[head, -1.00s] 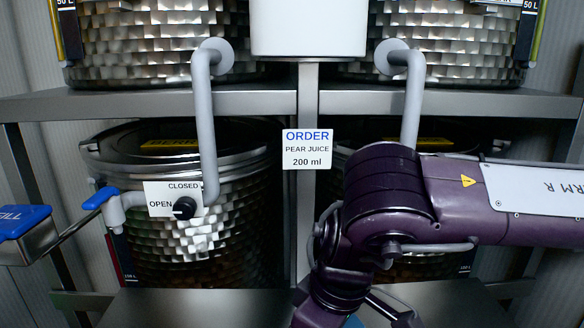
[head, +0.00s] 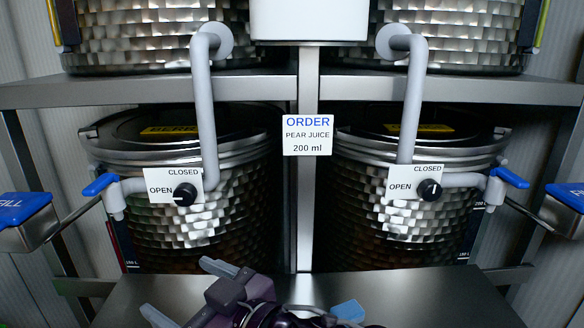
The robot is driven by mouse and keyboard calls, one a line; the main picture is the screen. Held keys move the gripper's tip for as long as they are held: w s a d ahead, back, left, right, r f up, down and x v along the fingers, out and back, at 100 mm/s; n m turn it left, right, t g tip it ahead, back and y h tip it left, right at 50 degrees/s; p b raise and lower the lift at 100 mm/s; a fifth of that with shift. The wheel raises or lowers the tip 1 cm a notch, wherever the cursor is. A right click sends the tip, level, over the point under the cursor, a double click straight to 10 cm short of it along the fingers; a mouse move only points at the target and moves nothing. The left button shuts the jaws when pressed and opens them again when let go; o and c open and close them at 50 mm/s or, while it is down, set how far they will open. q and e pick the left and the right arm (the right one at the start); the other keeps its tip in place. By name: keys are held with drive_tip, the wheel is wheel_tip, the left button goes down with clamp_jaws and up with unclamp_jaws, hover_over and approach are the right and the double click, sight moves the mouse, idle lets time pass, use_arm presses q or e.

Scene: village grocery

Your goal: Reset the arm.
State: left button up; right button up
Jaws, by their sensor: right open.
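My right gripper (head: 176,287) is low in the head view, at the bottom left of centre. Its two grey fingers are spread apart with nothing between them. It is over the steel surface below the tanks, apart from the tanks and their knobs. The purple right arm behind it is folded low at the bottom edge and mostly cut off. My left gripper is not in view.
Two steel tanks stand behind, left (head: 190,225) and right (head: 400,230), with knobs (head: 184,194) (head: 430,190), grey pipes and blue-handled taps. A blue object (head: 348,310) is beside my arm. The steel surface (head: 430,300) is clear at right.

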drive_tip(key=w+d+f+m+t+h, duration=0.1)
drive_tip(key=w+d+f+m+h, duration=0.1)
drive_tip(key=d+f+m+h, duration=0.45)
drive_tip(key=w+d+f+m+t+h, duration=0.1)
drive_tip(key=w+d+f+h, duration=0.2)
drive_tip(key=d+f, duration=0.65)
drive_tip(key=s+d+f+m+g+h, duration=0.3)
drive_tip(key=s+d+f+g+h, duration=0.35)
drive_tip(key=s+d+f, duration=0.9)
wheel_tip(320, 180, down, 36)
drive_tip(key=d+g+y+b, duration=0.2)
drive_tip(key=b, duration=0.5)
drive_tip(key=s+d+f+b, duration=0.1)
drive_tip(key=s+f+b, duration=0.1)
drive_tip(key=s+f, duration=0.7)
drive_tip(key=s+d+f+g+b, duration=0.1)
drive_tip(key=s+d+f+b, duration=0.1)
drive_tip(key=s+f, duration=0.8)
wheel_tip(320, 180, down, 3)
drive_tip(key=shift+s+r+n, duration=0.1)
drive_tip(key=shift+s+n, duration=0.2)
drive_tip(key=shift+n, duration=0.05)
